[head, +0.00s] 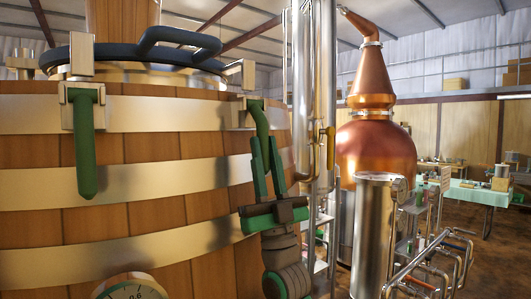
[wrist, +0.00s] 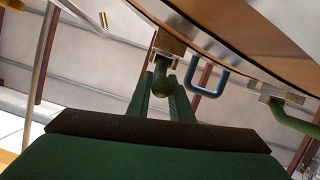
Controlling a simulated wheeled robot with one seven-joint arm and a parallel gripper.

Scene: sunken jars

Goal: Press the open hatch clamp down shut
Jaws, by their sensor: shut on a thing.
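The wooden vat (head: 150,190) has a round hatch with a dark blue rim and handle (head: 180,40) on top. The right clamp has a green lever (head: 260,116) hanging from its metal bracket, tilted a little. My gripper (head: 264,152) comes from below, its fingers shut on this green lever near its lower end. In the wrist view the lever (wrist: 163,78) sits between the fingertips (wrist: 162,92). The left clamp's green lever (head: 85,150) hangs straight down against the vat; a second clamp lever also shows at right in the wrist view (wrist: 292,118).
A gauge (head: 127,289) sits low on the vat's front. Steel pipes (head: 302,90) stand close right of my gripper. A copper still (head: 374,150) and a steel cylinder (head: 374,225) stand further right, with a table (head: 480,193) beyond.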

